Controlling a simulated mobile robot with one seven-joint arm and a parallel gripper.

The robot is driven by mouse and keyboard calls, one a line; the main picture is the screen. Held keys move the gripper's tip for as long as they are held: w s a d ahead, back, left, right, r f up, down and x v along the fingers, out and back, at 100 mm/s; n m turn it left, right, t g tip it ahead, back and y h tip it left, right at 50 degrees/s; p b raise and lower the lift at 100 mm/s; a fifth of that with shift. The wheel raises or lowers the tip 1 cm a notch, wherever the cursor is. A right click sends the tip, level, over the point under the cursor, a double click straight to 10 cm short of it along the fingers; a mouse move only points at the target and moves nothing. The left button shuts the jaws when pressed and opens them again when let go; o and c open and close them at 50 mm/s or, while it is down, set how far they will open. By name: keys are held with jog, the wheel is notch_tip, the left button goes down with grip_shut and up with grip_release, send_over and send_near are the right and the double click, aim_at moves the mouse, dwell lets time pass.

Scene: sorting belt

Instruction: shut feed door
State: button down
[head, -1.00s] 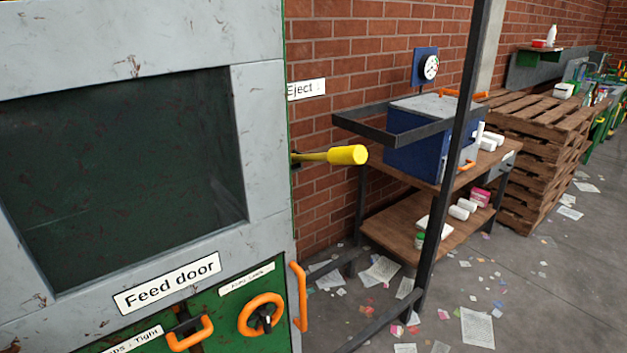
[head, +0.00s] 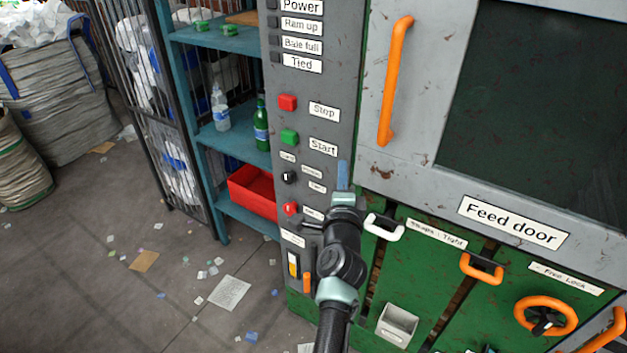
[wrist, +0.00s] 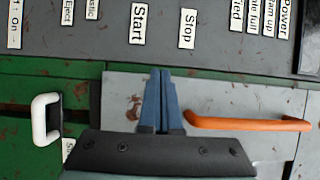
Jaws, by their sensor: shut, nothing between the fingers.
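The feed door (head: 385,165) is a scuffed grey panel with a dark window, above a green lower front. Its orange bar handle (head: 395,80) runs up its left side. The door looks about flush with the machine; I cannot tell whether a small gap is left. My gripper (head: 342,175) is shut and empty, left of the door's lower left corner, in front of the control panel. In the wrist view its blue fingers (wrist: 161,90) overlap the door's edge, with the orange handle (wrist: 250,123) just to their right, apart from them.
The grey control panel (head: 318,80) carries red and green buttons and labels. Below the door are a white handle (head: 384,228), an orange handle (head: 482,268) and an orange wheel (head: 546,315). A teal shelf (head: 215,135) stands left. Paper scraps litter the open floor.

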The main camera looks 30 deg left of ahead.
jog(key=shift+s+a+p, duration=1.85)
jog(key=shift+s+a, duration=0.35)
jog(key=shift+a, duration=0.95)
jog(key=d+r+n+t, duration=0.2)
jog(key=d+r+n, duration=0.15)
jog(key=r, duration=0.65)
jog(key=d+r+n+t, duration=0.1)
jog(key=d+r+n, duration=0.1)
jog(key=d+r, duration=0.5)
jog(key=d+r+n+t, duration=0.2)
jog(key=r, duration=1)
jog(key=s+d+r+n+t+h, duration=0.2)
jog(key=s+d+r+t+h, duration=0.1)
jog(key=s+d+r, duration=0.5)
jog(key=s+d+r+n+t+h, duration=0.3)
jog(key=s+d+r, duration=0.5)
jog(key=s+r, duration=0.4)
jog(key=shift+s+r+h, duration=0.3)
jog(key=shift+r+h, duration=0.4)
jog(key=shift+h, duration=0.1)
jog(key=shift+a+n, duration=0.15)
jog(key=shift+n, duration=0.1)
